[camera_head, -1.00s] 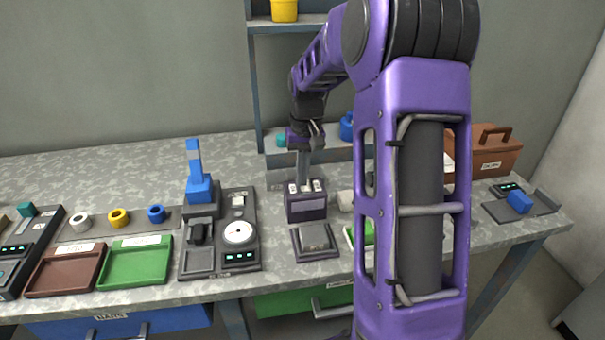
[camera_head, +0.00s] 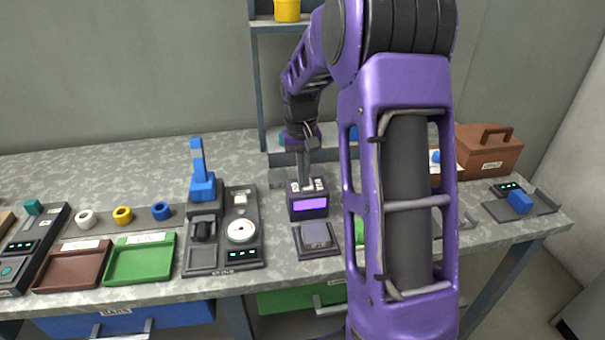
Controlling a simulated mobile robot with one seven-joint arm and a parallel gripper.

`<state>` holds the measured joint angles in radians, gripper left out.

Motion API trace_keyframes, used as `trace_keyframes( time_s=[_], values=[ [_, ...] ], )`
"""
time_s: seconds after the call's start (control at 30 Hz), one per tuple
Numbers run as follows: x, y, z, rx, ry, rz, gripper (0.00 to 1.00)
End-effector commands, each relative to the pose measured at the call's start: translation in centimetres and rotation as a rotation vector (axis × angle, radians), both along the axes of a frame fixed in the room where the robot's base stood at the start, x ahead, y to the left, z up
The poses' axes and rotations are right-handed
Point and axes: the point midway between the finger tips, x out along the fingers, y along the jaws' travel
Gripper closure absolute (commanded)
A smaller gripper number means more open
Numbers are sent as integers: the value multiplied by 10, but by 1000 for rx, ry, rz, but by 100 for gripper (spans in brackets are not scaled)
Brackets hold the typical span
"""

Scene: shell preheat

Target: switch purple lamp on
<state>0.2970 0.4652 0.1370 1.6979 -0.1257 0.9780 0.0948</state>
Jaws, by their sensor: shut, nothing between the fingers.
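The purple lamp box (camera_head: 310,204) stands on the workbench near the middle of the picture, and its front panel glows bright purple. Small light switches sit on its top. My gripper (camera_head: 306,186) is shut, with nothing held, and points down at the top of the box, between the switches. Its fingertips are small here, and I cannot tell whether they touch a switch. My own arm covers part of the bench right of the box.
A grey pad device (camera_head: 317,237) sits in front of the box. A blue-handled press (camera_head: 201,187) and a dial panel (camera_head: 240,231) stand to the left, with a green tray (camera_head: 140,258) beyond. A brown case (camera_head: 486,150) is at right.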

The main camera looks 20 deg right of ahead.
Motion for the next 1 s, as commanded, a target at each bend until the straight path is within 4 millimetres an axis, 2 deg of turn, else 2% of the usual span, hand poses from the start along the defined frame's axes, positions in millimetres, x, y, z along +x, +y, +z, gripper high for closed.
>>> trace_keyframes(
  time_s=[0.03, 0.17, 0.37, 0.67, 0.8, 1.0],
  values=[
    [-5, -5, -9, 0, 17, -2, 100],
    [-6, -12, -9, -3, 18, -3, 100],
    [-7, -14, 3, -6, 16, -4, 100],
    [-1, -1, 60, 0, -4, 4, 100],
    [0, 2, 94, 0, -5, 6, 100],
    [0, 4, 128, 2, -4, 6, 100]
  ],
)
